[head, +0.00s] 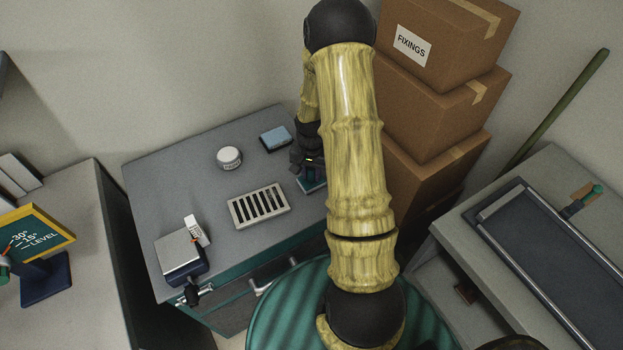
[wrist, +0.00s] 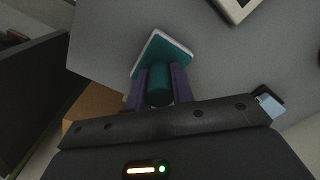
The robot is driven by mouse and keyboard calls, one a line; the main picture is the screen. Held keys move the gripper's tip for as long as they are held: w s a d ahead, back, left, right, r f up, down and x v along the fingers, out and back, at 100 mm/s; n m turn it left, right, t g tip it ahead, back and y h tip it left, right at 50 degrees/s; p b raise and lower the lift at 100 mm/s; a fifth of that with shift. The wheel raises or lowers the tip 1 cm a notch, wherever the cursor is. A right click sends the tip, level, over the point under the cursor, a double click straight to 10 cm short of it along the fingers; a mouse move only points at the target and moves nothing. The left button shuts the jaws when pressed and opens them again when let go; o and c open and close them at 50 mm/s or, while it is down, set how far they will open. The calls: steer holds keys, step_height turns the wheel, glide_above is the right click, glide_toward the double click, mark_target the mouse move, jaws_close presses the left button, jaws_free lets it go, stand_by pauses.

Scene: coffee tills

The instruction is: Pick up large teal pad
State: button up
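The large teal pad (head: 314,187) lies on the grey worktop near its right edge, partly hidden by my arm. In the wrist view the pad (wrist: 176,50) is a teal plate with a pale rim and a round teal grip (wrist: 159,86) on it. My gripper (wrist: 160,80) has its two purple fingers on either side of this grip, very close to it. I cannot tell whether they press on it or leave a thin gap. In the head view my gripper (head: 311,172) is low over the pad.
On the worktop (head: 180,180) are a slotted pale tray (head: 236,217), a white round tin (head: 229,158), a blue pad (head: 276,138) and a small scale-like device (head: 182,255). Stacked cardboard boxes (head: 425,110) stand close behind my arm on the right. A second counter (head: 455,230) is at right.

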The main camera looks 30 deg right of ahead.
jaws_close()
step_height(320, 180, up, 10)
steer(key=shift+b, duration=0.4)
stand_by(0.3)
steer(key=shift+o, duration=0.5)
jaws_free()
steer(key=shift+c, duration=0.8)
